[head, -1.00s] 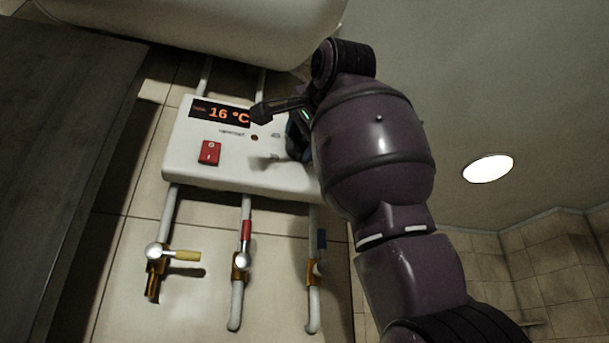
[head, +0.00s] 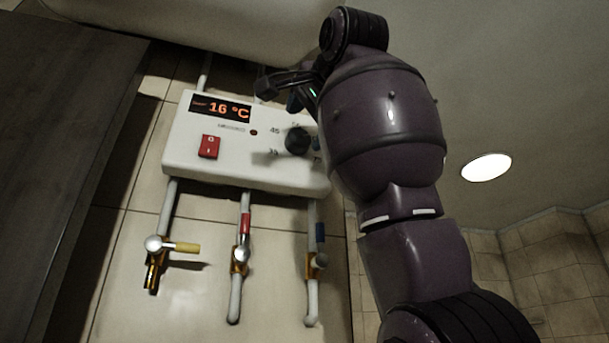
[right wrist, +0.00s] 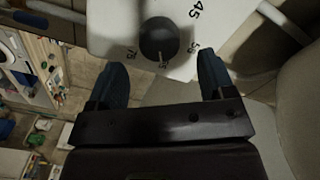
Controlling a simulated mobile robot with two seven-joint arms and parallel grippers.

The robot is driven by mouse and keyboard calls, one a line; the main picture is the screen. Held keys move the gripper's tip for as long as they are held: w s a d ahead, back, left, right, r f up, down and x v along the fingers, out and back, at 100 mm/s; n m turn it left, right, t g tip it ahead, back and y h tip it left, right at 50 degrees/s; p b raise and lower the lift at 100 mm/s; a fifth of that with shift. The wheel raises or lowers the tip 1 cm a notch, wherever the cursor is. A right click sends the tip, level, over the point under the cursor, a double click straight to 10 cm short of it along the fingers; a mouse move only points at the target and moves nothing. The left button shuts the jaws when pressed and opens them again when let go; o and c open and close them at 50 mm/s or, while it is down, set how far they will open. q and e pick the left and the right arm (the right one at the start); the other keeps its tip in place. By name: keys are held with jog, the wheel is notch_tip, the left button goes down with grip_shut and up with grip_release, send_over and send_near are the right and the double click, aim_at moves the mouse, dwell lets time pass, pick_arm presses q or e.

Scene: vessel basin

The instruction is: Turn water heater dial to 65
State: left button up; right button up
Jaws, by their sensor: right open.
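The white water heater control panel (head: 245,178) is on the tiled wall, with a display (head: 220,108) reading 16 °C. Its dark round dial (head: 297,141) shows beside the labels 45 and 35; my right arm hides part of the scale. In the right wrist view the dial (right wrist: 158,36) has a pale pointer mark at its lower side, by a small label that looks like 65, between 55 and 75. My right gripper (right wrist: 160,63) is open, its blue fingers apart, one on each side below the dial and not touching it. My left gripper is out of view.
A red rocker switch (head: 209,146) sits left of the dial. Pipes with a yellow-handled valve (head: 180,246), a red-handled valve (head: 245,224) and a blue-handled valve (head: 320,233) run below the panel. A large white tank (head: 200,25) is above. A dark flat surface (head: 60,150) fills the left.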

jog(key=b+v, duration=0.1)
jog(key=v, duration=0.6)
dwell(0.3)
